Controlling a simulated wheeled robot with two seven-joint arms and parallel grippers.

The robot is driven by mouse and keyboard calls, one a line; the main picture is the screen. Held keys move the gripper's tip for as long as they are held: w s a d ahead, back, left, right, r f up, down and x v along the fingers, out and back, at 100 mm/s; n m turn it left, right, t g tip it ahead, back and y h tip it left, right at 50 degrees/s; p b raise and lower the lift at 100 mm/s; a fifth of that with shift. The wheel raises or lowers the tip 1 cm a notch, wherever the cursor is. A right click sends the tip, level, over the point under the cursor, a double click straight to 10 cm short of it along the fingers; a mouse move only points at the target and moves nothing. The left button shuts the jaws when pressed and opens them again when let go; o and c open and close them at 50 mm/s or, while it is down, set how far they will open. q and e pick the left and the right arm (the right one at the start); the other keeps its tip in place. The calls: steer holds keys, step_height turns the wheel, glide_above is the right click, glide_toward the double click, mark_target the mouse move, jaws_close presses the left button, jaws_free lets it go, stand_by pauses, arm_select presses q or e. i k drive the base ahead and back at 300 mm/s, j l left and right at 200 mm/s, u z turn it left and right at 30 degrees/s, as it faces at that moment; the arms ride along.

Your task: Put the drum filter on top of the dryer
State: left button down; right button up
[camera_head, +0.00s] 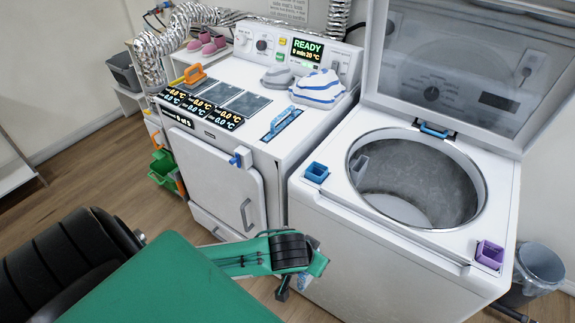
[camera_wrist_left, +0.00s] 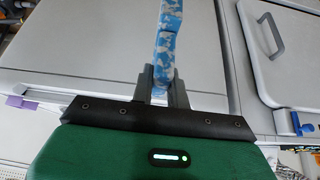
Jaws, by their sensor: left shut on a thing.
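My left gripper (camera_head: 284,292) is in front of the two machines, low near the gap between them. In the left wrist view the gripper (camera_wrist_left: 156,88) is shut on a long, narrow blue-and-white mottled thing (camera_wrist_left: 167,38); a small bluish part of it (camera_head: 304,281) shows in the head view. I cannot tell whether it is the drum filter. The dryer (camera_head: 222,180) is the white machine on the left with a READY display. A blue-handled piece (camera_head: 282,123) sits in a dark slot on its top. My right gripper is not in view.
A white top-loading washer (camera_head: 350,260) stands at the right, lid up, its drum (camera_head: 415,185) open. Blue-and-white folded cloth (camera_head: 318,88), grey items (camera_head: 277,76) and an orange-handled item (camera_head: 194,74) lie on the dryer. A grey bin (camera_head: 540,265) stands at the far right.

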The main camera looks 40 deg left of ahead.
mark_target(232, 99)
steer(key=j+u, duration=0.1)
steer(key=j, duration=0.3)
steer(key=i+j+u, duration=0.1)
steer(key=j, duration=0.35)
steer(key=i+j, duration=0.1)
steer(key=j, duration=0.3)
steer(key=j+u, duration=0.15)
steer(key=j, duration=0.3)
steer(key=i+j+u, duration=0.1)
steer(key=j, duration=0.3)
steer(key=i+j+u, duration=0.1)
steer(key=j, duration=0.25)
steer(key=i+j, duration=0.2)
steer(key=j, duration=0.2)
steer(key=i+j+u, duration=0.15)
steer(key=j, duration=0.25)
steer(key=k, duration=0.05)
